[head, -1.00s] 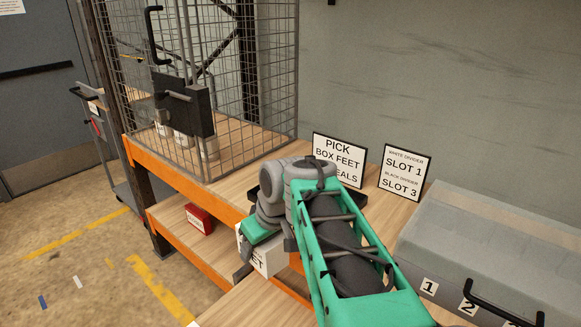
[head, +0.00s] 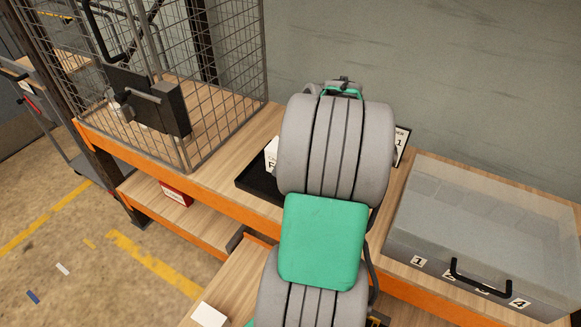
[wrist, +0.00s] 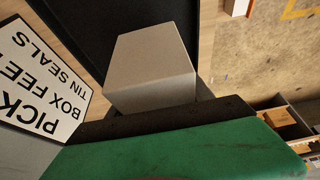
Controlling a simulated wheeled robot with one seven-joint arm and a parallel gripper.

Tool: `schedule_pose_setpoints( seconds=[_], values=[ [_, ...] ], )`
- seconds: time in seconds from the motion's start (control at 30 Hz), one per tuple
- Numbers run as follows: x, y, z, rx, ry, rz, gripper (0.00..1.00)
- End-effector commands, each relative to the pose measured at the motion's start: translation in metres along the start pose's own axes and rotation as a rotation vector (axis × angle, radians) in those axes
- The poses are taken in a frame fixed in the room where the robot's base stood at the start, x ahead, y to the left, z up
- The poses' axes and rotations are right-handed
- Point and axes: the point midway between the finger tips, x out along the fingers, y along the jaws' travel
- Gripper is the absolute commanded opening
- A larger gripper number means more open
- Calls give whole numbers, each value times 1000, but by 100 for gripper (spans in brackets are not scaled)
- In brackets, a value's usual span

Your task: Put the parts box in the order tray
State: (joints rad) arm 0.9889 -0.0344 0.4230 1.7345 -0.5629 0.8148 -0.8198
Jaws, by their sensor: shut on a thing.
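The parts box (wrist: 150,70) is a plain pale carton in the wrist view, close against my gripper (wrist: 160,121). My gripper is shut on it; the fingertips are largely hidden. The head view shows a white labelled corner of the box (head: 271,157) beside my arm, which hides the rest and the gripper. The order tray (head: 250,181) is black, on the bench; it also shows around the box in the wrist view (wrist: 85,30). The box is over or in the tray; I cannot tell whether it touches the floor.
A pick sign (wrist: 38,80) stands beside the tray. A wire cage (head: 220,70) is left on the bench, and a clear-lidded numbered case (head: 480,235) is right. A red box (head: 176,193) lies on the lower shelf. A white box (head: 208,315) is at the front.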

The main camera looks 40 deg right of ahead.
Motion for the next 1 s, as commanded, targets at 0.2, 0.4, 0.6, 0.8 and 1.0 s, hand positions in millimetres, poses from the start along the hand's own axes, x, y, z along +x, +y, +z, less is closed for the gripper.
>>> schedule_pose_setpoints(
  seconds=[0.2,0.4,0.6,0.8,1.0],
  values=[
    [29,28,13,2,0,1,3],
    [53,33,24,3,-1,-3,3],
    [65,34,28,1,0,3,3],
    [69,34,30,1,0,3,3],
    [68,34,29,2,-1,1,75]
  ],
)
